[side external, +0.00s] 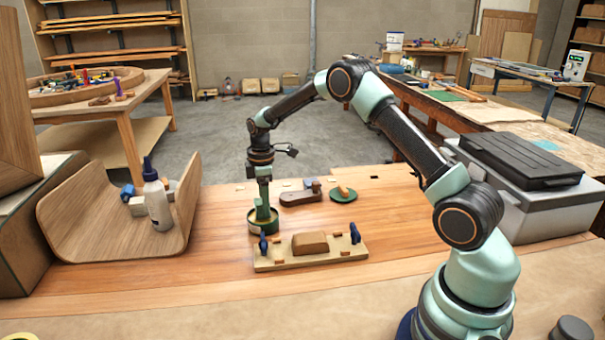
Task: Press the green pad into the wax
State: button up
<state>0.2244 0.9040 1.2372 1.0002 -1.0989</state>
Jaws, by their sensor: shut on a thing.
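My gripper (263,203) points straight down over a round, dark green tin (262,228) on the wooden bench. It is shut on a small green pad (263,214), which is low at the mouth of the tin. The wax surface is mostly hidden by the pad and the tin's rim, and I cannot tell whether the pad touches it.
A clamping board (310,261) with a brown block (310,243) and blue clamps is just in front. A wooden plane (300,196) and a green disc (347,198) lie behind right. A bent wood panel (90,225) with a white bottle (157,200) stands left. A grey case (530,200) is right.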

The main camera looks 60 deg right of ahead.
jog(key=shift+f, duration=0.65)
dwell(1.5)
jog(key=shift+r, duration=0.1)
jog(key=shift+r, duration=3.45)
jog(key=shift+r, duration=0.1)
